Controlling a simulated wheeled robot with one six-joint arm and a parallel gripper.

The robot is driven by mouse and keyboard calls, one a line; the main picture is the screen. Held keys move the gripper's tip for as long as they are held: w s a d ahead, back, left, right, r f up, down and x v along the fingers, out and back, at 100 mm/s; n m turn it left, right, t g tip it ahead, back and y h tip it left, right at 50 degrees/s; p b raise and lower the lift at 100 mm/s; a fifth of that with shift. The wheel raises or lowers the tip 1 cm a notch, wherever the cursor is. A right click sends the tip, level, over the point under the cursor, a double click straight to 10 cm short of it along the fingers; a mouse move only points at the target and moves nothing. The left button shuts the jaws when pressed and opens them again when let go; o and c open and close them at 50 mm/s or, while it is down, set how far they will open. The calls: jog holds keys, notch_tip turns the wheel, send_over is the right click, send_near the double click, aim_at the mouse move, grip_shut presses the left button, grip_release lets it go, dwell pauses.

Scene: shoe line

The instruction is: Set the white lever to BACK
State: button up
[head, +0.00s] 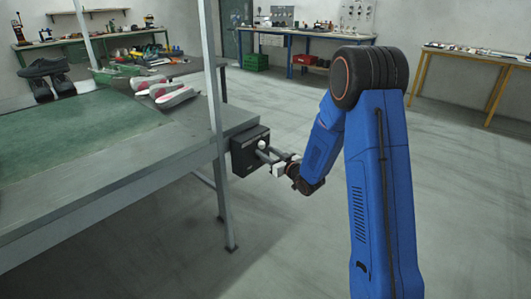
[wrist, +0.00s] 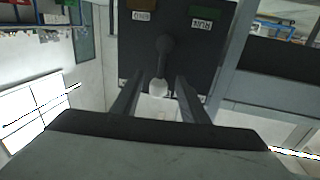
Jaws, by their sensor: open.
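The white lever has a pale round knob (wrist: 158,88) on a dark stem. It stands out from a black control box (head: 240,158) on the end of the workbench, and the knob also shows in the head view (head: 262,145). In the wrist view the box carries two upside-down labels, RUN (wrist: 201,25) under a green patch and another (wrist: 144,16), hard to read, under a brown patch. The stem lies about midway between them. My gripper (wrist: 159,78) is open, with one finger on each side of the knob and visible gaps.
The workbench (head: 110,185) bears a green mat, dark shoes (head: 48,78) and red-and-white shoes (head: 172,94). A metal post (head: 214,110) rises close by the box. Other benches stand along the far walls.

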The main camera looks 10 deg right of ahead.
jog(key=shift+w+a, duration=0.25)
jog(key=shift+w, duration=0.25)
grip_shut()
